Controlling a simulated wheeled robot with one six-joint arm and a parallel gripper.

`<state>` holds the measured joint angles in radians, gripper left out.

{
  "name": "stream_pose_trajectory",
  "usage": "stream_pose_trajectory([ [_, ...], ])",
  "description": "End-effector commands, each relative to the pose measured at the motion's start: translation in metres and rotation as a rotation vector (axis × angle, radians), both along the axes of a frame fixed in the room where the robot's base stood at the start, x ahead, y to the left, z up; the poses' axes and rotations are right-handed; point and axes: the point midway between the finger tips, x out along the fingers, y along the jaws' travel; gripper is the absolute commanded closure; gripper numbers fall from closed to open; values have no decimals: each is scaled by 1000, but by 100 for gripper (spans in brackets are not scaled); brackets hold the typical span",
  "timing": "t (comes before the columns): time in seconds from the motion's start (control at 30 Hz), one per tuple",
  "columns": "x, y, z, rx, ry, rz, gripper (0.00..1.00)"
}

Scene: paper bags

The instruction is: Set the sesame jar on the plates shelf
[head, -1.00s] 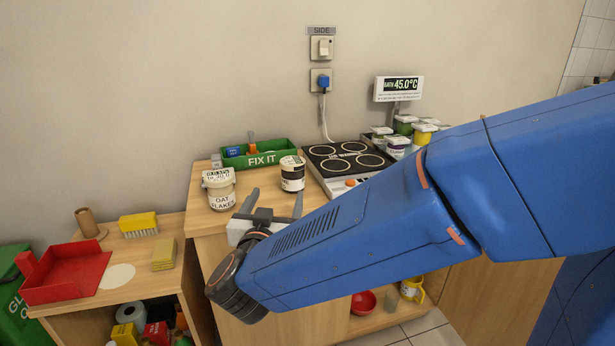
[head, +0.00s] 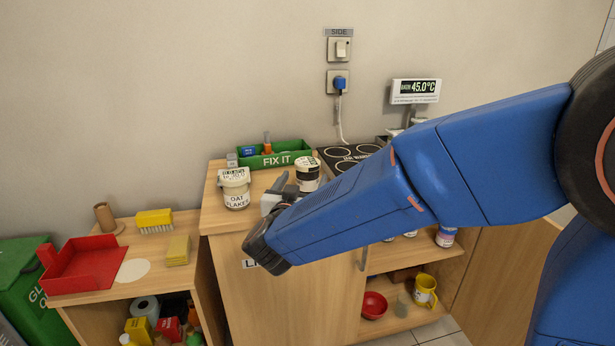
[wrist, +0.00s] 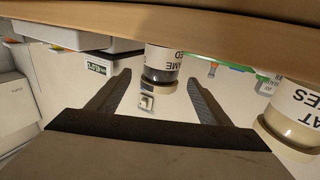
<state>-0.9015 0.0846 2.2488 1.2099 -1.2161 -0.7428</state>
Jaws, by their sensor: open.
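The sesame jar (head: 307,172) has a white label, a dark band and a pale lid. It stands upright on the wooden counter (head: 212,214). In the wrist view, which is upside down, the jar (wrist: 163,68) stands between and beyond my open fingers (wrist: 159,77), with part of its label lettering showing. In the head view my gripper (head: 284,184) is just in front and left of the jar, partly hidden by my arm. Nothing is held. I see no label naming a plates shelf; an open shelf (head: 345,328) below the counter shows partly.
An oat flakes jar (head: 235,188) stands close left of my gripper. A green FIX IT box (head: 288,154) and a hob (head: 345,155) are behind. A red bowl (head: 374,305) and yellow mug (head: 425,290) occupy the lower shelf. A red tray (head: 86,265) lies at left.

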Motion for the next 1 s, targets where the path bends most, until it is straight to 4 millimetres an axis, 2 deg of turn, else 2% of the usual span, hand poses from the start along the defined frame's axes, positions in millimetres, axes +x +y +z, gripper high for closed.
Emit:
stream_pose_trajectory([
  [0.37, 22, -3, -1, -1, 0, -1, 28],
  [0.63, 57, -9, -2, 0, 0, -1, 28],
  [0.9, 62, -9, -1, 0, -1, 1, 28],
  [0.93, 62, -9, -1, 0, -1, 1, 30],
  [1.0, 62, -9, -1, 0, -1, 1, 47],
])
